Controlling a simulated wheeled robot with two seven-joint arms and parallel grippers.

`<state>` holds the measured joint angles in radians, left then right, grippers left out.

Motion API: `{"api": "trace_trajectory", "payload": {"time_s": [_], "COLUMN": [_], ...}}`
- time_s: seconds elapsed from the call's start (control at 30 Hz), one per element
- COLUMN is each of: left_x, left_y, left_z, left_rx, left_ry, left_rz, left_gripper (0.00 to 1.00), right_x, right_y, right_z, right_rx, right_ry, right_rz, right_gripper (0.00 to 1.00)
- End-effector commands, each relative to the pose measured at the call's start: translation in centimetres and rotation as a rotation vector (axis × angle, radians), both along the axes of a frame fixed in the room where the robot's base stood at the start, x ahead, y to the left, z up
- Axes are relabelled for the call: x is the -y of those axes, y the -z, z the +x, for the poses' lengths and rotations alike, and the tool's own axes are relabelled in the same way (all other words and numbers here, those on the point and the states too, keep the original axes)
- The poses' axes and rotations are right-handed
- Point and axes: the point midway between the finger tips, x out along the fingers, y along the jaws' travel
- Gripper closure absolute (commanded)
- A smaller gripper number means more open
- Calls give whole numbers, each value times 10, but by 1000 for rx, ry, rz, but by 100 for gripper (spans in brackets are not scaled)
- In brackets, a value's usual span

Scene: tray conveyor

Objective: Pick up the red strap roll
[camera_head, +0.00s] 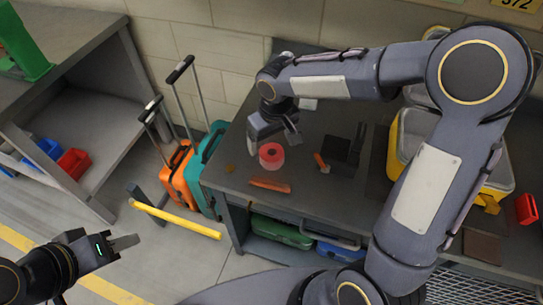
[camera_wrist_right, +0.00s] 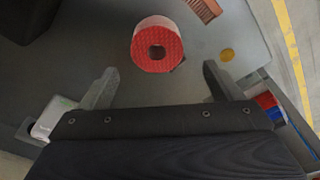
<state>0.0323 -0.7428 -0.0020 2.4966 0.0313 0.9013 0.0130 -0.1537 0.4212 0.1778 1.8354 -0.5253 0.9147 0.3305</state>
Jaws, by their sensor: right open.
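The red strap roll (camera_head: 271,155) stands on the dark grey table, near its left end, in the head view. In the right wrist view the red strap roll (camera_wrist_right: 157,44) shows its round face with a dark centre hole. My right gripper (camera_head: 280,134) is beside the roll, with its fingers apart. In the right wrist view the open fingers of my right gripper (camera_wrist_right: 158,85) point toward the roll, which lies beyond the tips and between their lines. Nothing is between the fingers. My left gripper (camera_head: 124,242) is low at the left over the floor, far from the roll; its finger gap is unclear.
An orange-brown brush (camera_head: 270,185) lies in front of the roll. A dark block-like object (camera_head: 343,150) stands to its right. Yellow-rimmed bins (camera_head: 394,150) are farther right. Orange (camera_head: 174,172) and teal (camera_head: 210,150) suitcases stand on the floor left of the table.

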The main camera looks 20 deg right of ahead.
Motion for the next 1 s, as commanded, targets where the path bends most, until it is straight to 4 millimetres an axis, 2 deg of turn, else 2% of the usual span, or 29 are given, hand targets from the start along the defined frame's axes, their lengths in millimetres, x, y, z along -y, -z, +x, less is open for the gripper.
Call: {"api": "trace_trajectory", "payload": {"time_s": [0.4,0.5,0.73,1.0], "left_x": [0,0,0,0], "left_y": [0,0,0,0], "left_z": [0,0,0,0], "left_rx": [0,0,0,0], "left_ry": [0,0,0,0], "left_rz": [0,0,0,0], "left_gripper": [64,64,64,64], "right_x": [3,2,3,3], "right_y": [57,63,64,64], "right_z": [1,2,3,2], "right_rx": [-4,-1,0,0], "right_ry": [1,0,2,2], "right_rz": [0,1,1,1], "right_gripper": [14,14,14,48]}}
